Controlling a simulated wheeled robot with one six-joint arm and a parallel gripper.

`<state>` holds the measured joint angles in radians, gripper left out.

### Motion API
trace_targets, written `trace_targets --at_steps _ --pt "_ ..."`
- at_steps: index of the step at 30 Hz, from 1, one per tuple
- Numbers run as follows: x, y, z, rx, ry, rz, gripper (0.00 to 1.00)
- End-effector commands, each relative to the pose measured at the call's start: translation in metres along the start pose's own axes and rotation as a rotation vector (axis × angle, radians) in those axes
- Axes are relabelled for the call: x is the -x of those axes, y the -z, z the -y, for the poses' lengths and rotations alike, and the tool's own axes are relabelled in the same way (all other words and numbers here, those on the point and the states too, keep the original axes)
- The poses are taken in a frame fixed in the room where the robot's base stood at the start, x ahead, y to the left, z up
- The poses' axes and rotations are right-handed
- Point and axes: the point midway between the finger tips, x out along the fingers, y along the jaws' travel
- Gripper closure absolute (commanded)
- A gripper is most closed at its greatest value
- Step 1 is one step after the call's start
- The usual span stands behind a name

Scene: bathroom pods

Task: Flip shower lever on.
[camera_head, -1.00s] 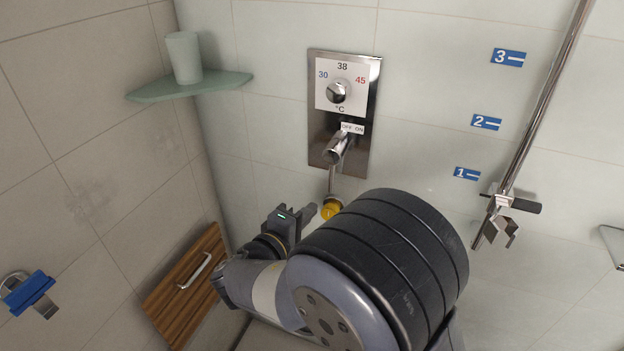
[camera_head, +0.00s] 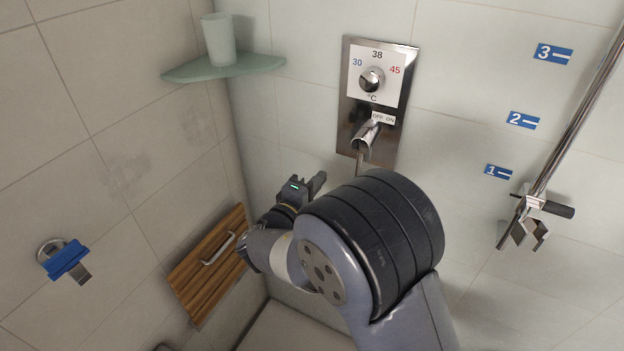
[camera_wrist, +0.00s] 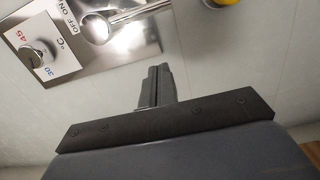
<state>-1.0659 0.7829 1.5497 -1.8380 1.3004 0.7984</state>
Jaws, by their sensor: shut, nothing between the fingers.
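The shower lever (camera_head: 366,135) is a chrome handle on a steel wall plate (camera_head: 348,112), below a small OFF/ON label (camera_head: 384,118). It points down and slightly left in the head view. The lever also shows in the wrist view (camera_wrist: 97,29), at the top, beside the OFF/ON label. My gripper (camera_head: 319,180) is shut and empty. It is below and left of the lever in the head view, apart from it. Its closed fingers (camera_wrist: 156,86) show in the middle of the wrist view, pointing toward the plate's edge.
The temperature knob (camera_head: 372,79) sits above the lever on the same plate. A glass shelf (camera_head: 225,67) with a cup (camera_head: 218,40) is at upper left. A wooden panel (camera_head: 205,265) is at lower left. A shower rail (camera_head: 580,115) with a holder is at right. A yellow thing (camera_wrist: 221,3) shows in the wrist view.

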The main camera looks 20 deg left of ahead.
Motion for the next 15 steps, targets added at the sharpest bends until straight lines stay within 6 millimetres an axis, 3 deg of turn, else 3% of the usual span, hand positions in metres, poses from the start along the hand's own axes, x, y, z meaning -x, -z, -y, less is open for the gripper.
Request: trace_targets --at_steps 6,15 --pt "-0.048 -0.001 -0.003 0.001 0.0 0.004 1.0" --pt "-0.054 -0.035 -0.002 0.001 0.0 0.0 1.0"
